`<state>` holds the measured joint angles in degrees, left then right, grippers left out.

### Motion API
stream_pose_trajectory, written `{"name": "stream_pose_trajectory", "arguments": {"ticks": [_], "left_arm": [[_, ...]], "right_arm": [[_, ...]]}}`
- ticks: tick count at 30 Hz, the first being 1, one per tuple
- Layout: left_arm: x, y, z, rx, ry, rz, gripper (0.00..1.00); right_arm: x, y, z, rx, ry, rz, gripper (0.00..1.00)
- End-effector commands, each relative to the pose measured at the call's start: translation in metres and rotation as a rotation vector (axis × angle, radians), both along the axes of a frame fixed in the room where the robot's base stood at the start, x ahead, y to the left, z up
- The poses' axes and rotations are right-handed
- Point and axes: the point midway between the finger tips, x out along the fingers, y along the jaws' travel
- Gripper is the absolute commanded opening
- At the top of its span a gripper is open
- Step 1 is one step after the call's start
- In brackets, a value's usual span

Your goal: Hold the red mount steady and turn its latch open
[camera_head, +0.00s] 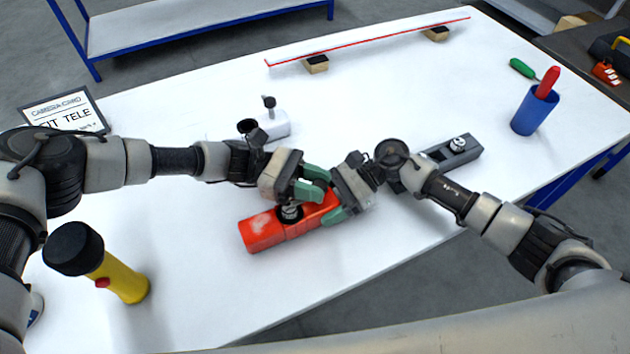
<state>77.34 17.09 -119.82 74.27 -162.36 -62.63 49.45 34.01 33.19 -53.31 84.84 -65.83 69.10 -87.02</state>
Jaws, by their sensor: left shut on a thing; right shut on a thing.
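The red mount (263,231) is a long red block lying on the white table, left of its middle. A round dark and metal fitting (290,212) shows on its top, partly under my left gripper. My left gripper (303,194) is over the mount's top, shut on the latch, which its green fingers mostly hide. My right gripper (328,200) is shut around the mount's right end, with a green finger on the near side. How far the latch is turned cannot be seen.
A dark grey mount (462,152) lies to the right, a white mount (272,124) behind. A yellow flashlight (122,280) stands front left. A blue cup (531,112) and green screwdriver (522,68) are at right. A red-edged bar (380,40) lies at the back.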

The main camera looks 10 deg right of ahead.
Motion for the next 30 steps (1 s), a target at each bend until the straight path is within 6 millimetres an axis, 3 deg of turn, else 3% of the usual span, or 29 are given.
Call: {"name": "stream_pose_trajectory", "arguments": {"ticks": [30], "left_arm": [[0.0039, -0.004, -0.0016, 0.003, -0.002, -0.6, 0.07]], "right_arm": [[-0.0001, 0.0001, 0.0006, 0.001, -0.001, 0.002, 0.31]]}}
